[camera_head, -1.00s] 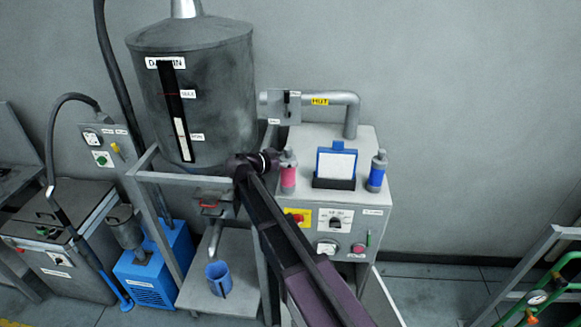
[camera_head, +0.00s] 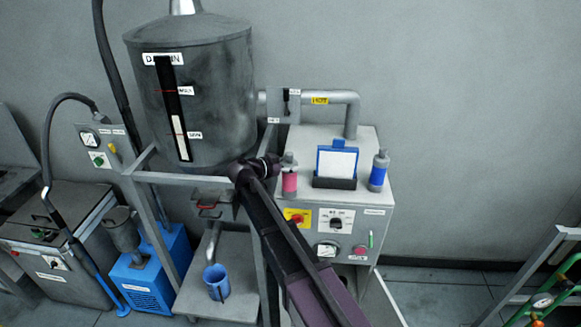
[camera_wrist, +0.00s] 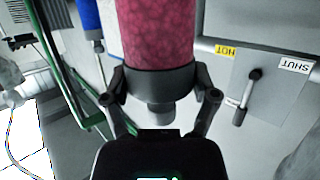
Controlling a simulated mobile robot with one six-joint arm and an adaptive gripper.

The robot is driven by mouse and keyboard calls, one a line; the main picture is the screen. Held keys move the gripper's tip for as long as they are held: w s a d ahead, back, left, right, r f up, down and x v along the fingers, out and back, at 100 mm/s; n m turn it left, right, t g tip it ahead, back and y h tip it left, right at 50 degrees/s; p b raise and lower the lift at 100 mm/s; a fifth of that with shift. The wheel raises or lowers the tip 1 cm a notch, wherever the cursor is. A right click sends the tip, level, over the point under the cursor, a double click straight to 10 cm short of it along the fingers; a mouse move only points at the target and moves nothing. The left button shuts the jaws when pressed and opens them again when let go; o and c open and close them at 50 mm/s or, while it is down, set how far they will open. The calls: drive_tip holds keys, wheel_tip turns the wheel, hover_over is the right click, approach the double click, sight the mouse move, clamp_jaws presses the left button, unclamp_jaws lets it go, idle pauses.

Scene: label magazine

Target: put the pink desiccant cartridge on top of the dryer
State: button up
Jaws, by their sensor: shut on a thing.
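The pink desiccant cartridge (camera_head: 290,182) is upright at the left front of the dryer (camera_head: 376,226), a pale grey cabinet with a control panel. My gripper (camera_head: 276,164) is beside the cartridge's grey top end. In the wrist view the pink body (camera_wrist: 157,35) fills the upper middle, and the fingers of my gripper (camera_wrist: 162,92) are closed on its dark grey end collar. I cannot tell whether the cartridge's lower end touches the dryer's top.
A blue cartridge (camera_head: 378,172) stands at the dryer's right front. A blue-framed white panel in a dark holder (camera_head: 335,183) is between them. A pipe (camera_head: 352,115) rises behind. A large grey hopper (camera_head: 222,95) and a frame (camera_head: 180,180) stand left.

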drive_tip(key=shift+f, duration=0.15)
drive_tip(key=o, duration=1.2)
drive_tip(key=shift+r, duration=0.25)
drive_tip(key=p+v, duration=0.3)
drive_tip(key=v, duration=0.9)
drive_tip(key=shift+f, duration=0.1)
